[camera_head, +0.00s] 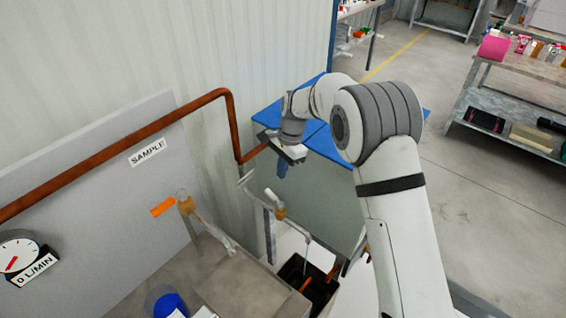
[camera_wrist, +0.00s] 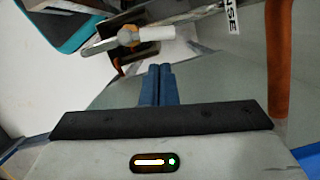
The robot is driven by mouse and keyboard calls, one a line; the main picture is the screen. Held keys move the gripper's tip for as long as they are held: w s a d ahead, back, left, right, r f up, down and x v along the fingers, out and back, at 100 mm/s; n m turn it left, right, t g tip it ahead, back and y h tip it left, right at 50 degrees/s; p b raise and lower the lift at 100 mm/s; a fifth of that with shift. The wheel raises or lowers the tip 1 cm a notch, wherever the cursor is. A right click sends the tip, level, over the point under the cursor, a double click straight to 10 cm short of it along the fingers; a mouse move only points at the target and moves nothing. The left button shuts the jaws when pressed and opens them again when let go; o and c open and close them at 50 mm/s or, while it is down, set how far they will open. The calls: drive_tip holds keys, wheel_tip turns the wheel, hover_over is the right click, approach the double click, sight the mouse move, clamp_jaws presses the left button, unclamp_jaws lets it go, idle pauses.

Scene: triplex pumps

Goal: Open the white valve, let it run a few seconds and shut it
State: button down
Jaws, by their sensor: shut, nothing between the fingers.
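A valve with a short white handle (camera_wrist: 155,33) and a brass-coloured body (camera_wrist: 126,38) sits on a grey pipe in the wrist view. In the head view its white handle (camera_head: 271,195) and brass body (camera_head: 281,213) show below my gripper. My gripper (camera_head: 282,170) has blue fingers pressed together, also seen in the wrist view (camera_wrist: 160,72). They hold nothing and are apart from the valve. Another brass valve (camera_head: 186,205) with an orange handle (camera_head: 163,207) is at the left. A dial gauge (camera_head: 16,252) has a red needle and a plate (camera_head: 34,270) reading "0 L/MIN".
A copper-coloured pipe (camera_head: 100,155) runs along the panel past a "SAMPLE" label (camera_head: 147,152). A partly hidden label ending "NSE" (camera_wrist: 232,17) is on the grey pipe. A dark open bin (camera_head: 292,270) and a blue container (camera_head: 168,304) stand below. Floor at right is clear.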

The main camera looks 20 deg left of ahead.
sight(271, 195)
drive_tip(key=p+x, duration=0.1)
drive_tip(key=x, duration=0.5)
drive_tip(key=shift+s+a, duration=0.1)
drive_tip(key=shift+s+a+n+b, duration=0.3)
drive_tip(key=shift+s+n+b, duration=0.1)
drive_tip(key=shift+s+b, duration=0.05)
drive_tip(key=shift+r, duration=0.1)
